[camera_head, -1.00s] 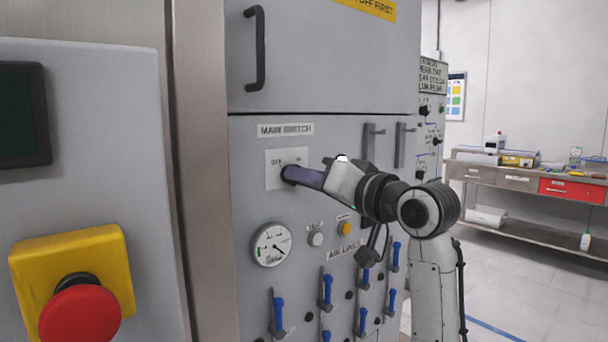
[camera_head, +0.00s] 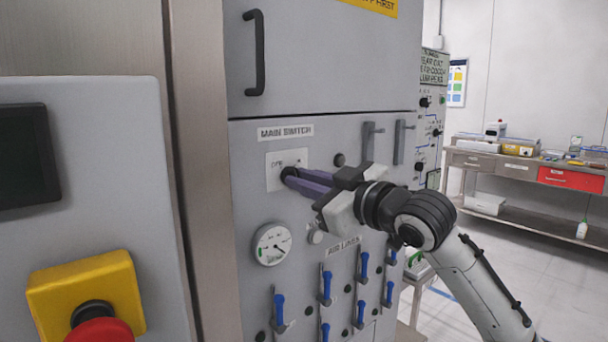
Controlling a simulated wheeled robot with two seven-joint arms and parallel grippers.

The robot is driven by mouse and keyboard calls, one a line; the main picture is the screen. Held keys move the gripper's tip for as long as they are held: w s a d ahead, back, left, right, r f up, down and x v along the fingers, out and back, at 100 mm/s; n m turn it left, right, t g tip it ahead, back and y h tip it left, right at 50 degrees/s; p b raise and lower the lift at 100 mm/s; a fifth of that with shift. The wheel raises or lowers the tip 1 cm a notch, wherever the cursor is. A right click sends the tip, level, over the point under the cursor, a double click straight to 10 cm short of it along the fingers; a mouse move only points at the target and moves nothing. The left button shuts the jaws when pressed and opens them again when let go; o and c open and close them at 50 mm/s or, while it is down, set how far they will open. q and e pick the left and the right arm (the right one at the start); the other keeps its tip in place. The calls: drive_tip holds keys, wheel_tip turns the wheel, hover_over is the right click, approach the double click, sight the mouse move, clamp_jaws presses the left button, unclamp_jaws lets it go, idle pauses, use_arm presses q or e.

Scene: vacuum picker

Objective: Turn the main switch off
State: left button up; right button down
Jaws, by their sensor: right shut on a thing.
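The main switch (camera_head: 290,171) is a dark rotary knob on a pale square plate (camera_head: 273,181), under the label MAIN SWITCH (camera_head: 285,132) on the grey cabinet. The word OFF shows small at the upper left of the plate. My right gripper (camera_head: 294,177) reaches in from the right, its purple-grey fingers shut on the knob. The fingers hide much of the knob, so its exact pointing is hard to read. My left gripper is not in view.
Below are a round gauge (camera_head: 272,244) and several blue air line levers (camera_head: 326,287). Two grey handles (camera_head: 369,142) are at the upper right. A red stop button (camera_head: 100,331) on a yellow box stands at the lower left. Open floor lies to the right.

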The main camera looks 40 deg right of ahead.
drive_tip(key=n+p, duration=0.1)
drive_tip(key=n, duration=0.3)
drive_tip(key=shift+n, duration=0.3)
idle(0.5)
drive_tip(key=c, duration=1.8)
unclamp_jaws()
drive_tip(key=shift+o, duration=0.2)
drive_tip(key=shift+s, duration=0.1)
drive_tip(key=s+b, duration=0.3)
drive_tip(key=s, duration=0.7)
drive_tip(key=shift+d+b, duration=0.3)
drive_tip(key=shift+d, duration=0.1)
